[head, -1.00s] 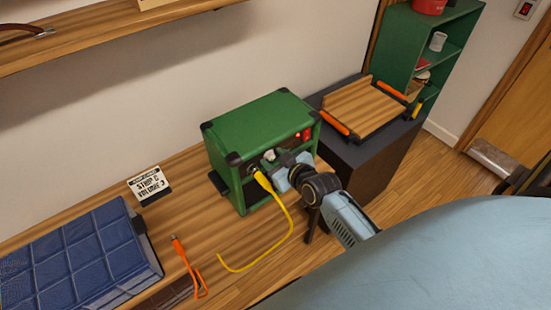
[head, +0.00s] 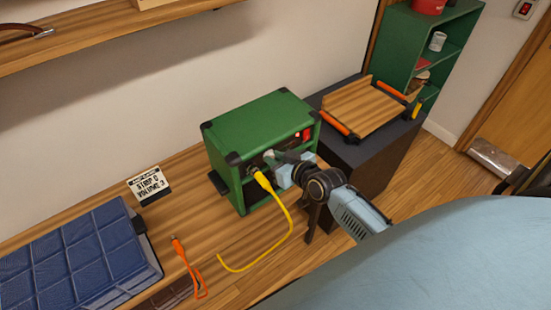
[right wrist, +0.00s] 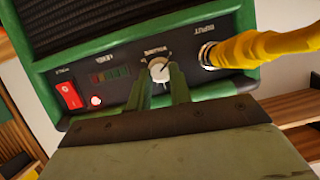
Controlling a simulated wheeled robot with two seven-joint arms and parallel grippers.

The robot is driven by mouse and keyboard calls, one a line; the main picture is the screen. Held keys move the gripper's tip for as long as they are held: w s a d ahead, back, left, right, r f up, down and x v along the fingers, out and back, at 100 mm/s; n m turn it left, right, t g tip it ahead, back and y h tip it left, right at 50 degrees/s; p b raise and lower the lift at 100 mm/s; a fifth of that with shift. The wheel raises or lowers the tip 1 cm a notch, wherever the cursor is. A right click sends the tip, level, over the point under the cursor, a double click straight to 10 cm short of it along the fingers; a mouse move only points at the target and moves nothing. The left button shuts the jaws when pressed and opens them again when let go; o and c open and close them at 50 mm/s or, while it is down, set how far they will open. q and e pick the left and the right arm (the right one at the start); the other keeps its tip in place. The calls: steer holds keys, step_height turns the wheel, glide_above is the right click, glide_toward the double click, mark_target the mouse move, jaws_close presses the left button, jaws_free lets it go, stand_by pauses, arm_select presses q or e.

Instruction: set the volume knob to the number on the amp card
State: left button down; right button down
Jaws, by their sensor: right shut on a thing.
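The green amp (head: 262,122) stands on the wooden bench, with its control panel facing the right arm. Its pale round volume knob (right wrist: 159,68) sits between the fingertips of my right gripper (right wrist: 163,82). This gripper (head: 280,158) is shut on the knob. Small marks ring the knob, but I cannot read its setting. In the head view the fingers largely hide it. The amp card (head: 149,185), white with a black header, stands left of the amp. Its bottom line seems to read "VOLUME 3"; the smaller text is unclear. My left gripper is not in view.
A yellow cable (head: 286,212) is plugged into the input jack right beside my fingers in the right wrist view. A red lit switch (right wrist: 70,95) is on the panel's other end. An orange cable (head: 189,268) and a blue case (head: 75,258) lie on the bench.

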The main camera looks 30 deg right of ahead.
steer(key=shift+d+f+m+t+y+b, duration=0.25)
steer(key=shift+m+y+b, duration=1.1)
steer(key=shift+b, duration=1.75)
steer(key=shift+d+f+m+t+y+b, duration=0.1)
steer(key=shift+m+t+y+b, duration=0.35)
steer(key=shift+m+b, duration=2.1)
steer(key=shift+d+f+m+t+y+b, duration=0.15)
steer(key=shift+m+y+b, duration=0.95)
steer(key=shift+b, duration=2.5)
steer(key=shift+r, duration=0.1)
steer(key=c, duration=1.3)
jaws_free()
steer(key=shift+w, duration=0.1)
